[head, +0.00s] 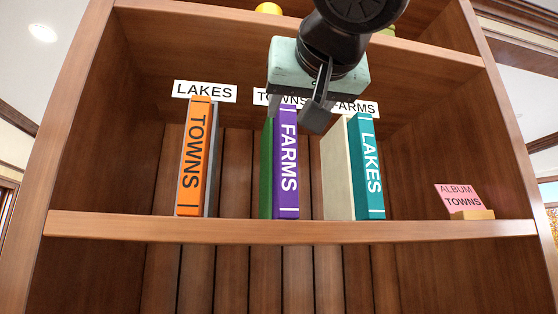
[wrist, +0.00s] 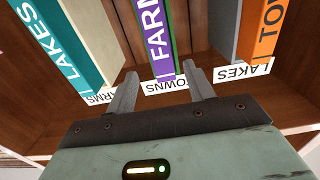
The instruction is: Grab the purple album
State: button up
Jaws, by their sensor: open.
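The purple album (head: 288,165), with FARMS on its spine, stands upright on the middle shelf beside a green book (head: 266,170). In the wrist view the purple album (wrist: 157,38) shows ahead, between the lines of my two fingers. My gripper (head: 314,108) hangs in front of the upper part of the compartment, near the purple album's top and slightly right of it. In the wrist view my gripper (wrist: 160,76) is open with nothing between its fingers. I cannot tell how far its tips are from the spine.
An orange TOWNS album (head: 194,155) stands left, and a teal LAKES album (head: 368,170) stands right beside a cream book (head: 337,170). A LAKES label (head: 205,91) is above. A pink ALBUM TOWNS card (head: 461,196) sits on a wooden block at right. Gaps separate the groups.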

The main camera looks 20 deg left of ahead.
aim_at(288, 123)
jog(key=p+x, duration=0.3)
jog(key=x, duration=0.1)
jog(key=shift+w+a+f, duration=0.1)
jog(key=shift+a, duration=0.2)
jog(key=shift+w+a+f+p, duration=0.15)
jog(key=shift+w+a+p, duration=0.1)
jog(key=shift+w+p, duration=0.15)
grip_shut()
